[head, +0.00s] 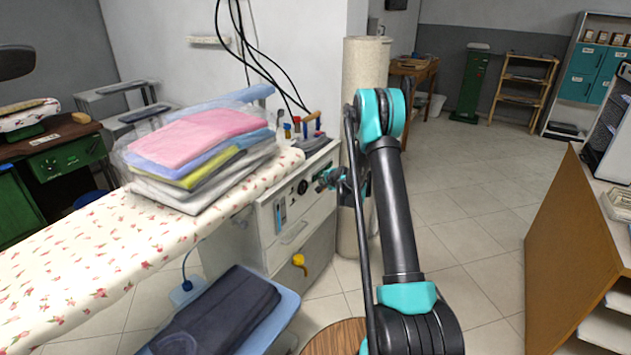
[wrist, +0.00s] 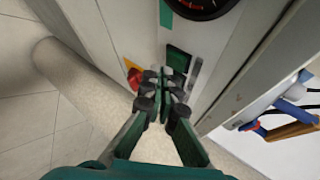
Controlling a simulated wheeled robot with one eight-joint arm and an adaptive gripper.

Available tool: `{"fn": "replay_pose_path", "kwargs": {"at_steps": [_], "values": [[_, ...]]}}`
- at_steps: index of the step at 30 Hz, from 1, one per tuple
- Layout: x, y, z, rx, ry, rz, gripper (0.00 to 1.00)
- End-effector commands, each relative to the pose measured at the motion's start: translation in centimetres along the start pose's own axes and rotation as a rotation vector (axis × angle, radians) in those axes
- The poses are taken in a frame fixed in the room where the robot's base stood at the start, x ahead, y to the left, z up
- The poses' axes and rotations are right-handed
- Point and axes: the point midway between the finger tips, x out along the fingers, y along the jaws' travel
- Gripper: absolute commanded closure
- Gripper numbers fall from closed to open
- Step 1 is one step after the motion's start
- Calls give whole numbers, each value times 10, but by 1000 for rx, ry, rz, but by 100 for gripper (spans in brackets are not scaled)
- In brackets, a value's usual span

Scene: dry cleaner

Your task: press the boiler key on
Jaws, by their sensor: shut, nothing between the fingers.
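The white boiler cabinet (head: 290,215) stands beside the ironing board in the head view, with its control panel facing my gripper (head: 326,180). In the wrist view, a dark green key (wrist: 179,60) sits in the panel below a round black gauge (wrist: 203,5). A red knob on a yellow plate (wrist: 133,76) is to its left. My gripper (wrist: 168,88) is shut and empty, with its fingertips just below the green key. They cover the key's lower part. Whether they touch it, and whether the key is pressed, I cannot tell. No label on the key is readable.
The floral ironing board (head: 80,270) carries a stack of folded, wrapped laundry (head: 200,150). A yellow handle (head: 299,262) sticks out low on the cabinet. A beige column (head: 365,70) stands close behind my arm. Tiled floor is open to the right, up to a wooden counter (head: 575,250).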

Motion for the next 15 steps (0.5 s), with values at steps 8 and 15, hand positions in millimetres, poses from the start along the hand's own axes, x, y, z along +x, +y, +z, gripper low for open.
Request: {"fn": "replay_pose_path", "kwargs": {"at_steps": [8,15], "values": [[6,-4,4,-1,-1,0,100],[6,-5,5,0,0,0,100]]}}
